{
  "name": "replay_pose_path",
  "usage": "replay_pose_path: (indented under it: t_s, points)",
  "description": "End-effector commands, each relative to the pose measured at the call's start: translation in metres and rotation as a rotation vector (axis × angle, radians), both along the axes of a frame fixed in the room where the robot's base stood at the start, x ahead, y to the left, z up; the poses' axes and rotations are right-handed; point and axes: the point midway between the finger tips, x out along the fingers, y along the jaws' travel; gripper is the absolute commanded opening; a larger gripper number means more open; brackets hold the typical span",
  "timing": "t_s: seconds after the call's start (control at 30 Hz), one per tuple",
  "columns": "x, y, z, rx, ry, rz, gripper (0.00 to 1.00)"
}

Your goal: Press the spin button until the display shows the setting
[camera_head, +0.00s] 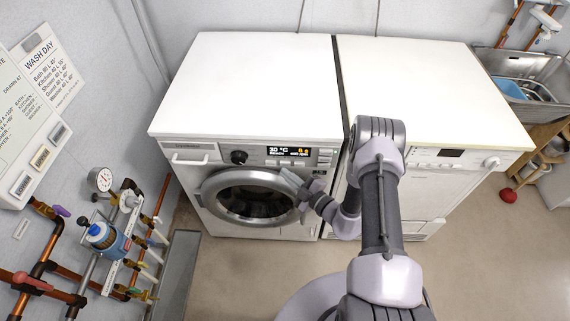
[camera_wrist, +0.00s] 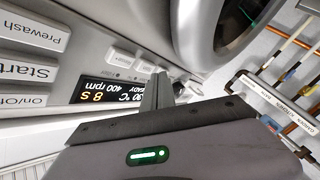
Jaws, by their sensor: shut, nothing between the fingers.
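In the wrist view the display (camera_wrist: 112,92) appears upside down, partly covered by my gripper. Small pale buttons (camera_wrist: 120,58) line the panel beside the display; their labels are too small to read, so I cannot tell which is spin. My gripper (camera_wrist: 160,86) is shut and empty, its tips close to this row at the display's edge. I cannot tell whether they touch a button. In the head view my gripper (camera_head: 288,177) is just below the display.
Larger Prewash (camera_wrist: 32,30), Start (camera_wrist: 28,72) and On/Off (camera_wrist: 24,100) buttons sit beside the display. A dark knob (camera_head: 239,157) is to its left, and the round door (camera_head: 250,198) is below. A second white machine (camera_head: 436,160) stands right. Pipes (camera_head: 130,235) are at left.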

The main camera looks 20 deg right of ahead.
Motion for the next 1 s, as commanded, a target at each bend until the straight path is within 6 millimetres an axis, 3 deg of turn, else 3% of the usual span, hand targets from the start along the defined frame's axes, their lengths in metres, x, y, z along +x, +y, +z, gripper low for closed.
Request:
replay_pose_path:
  t_s: [0.3,0.73,1.0]
  points:
    - [-0.003,0.001,0.000,0.000,0.001,0.001,0.00]
    - [-0.043,0.014,0.000,0.000,0.002,0.000,0.00]
    - [-0.049,0.016,0.000,0.000,0.000,0.000,0.00]
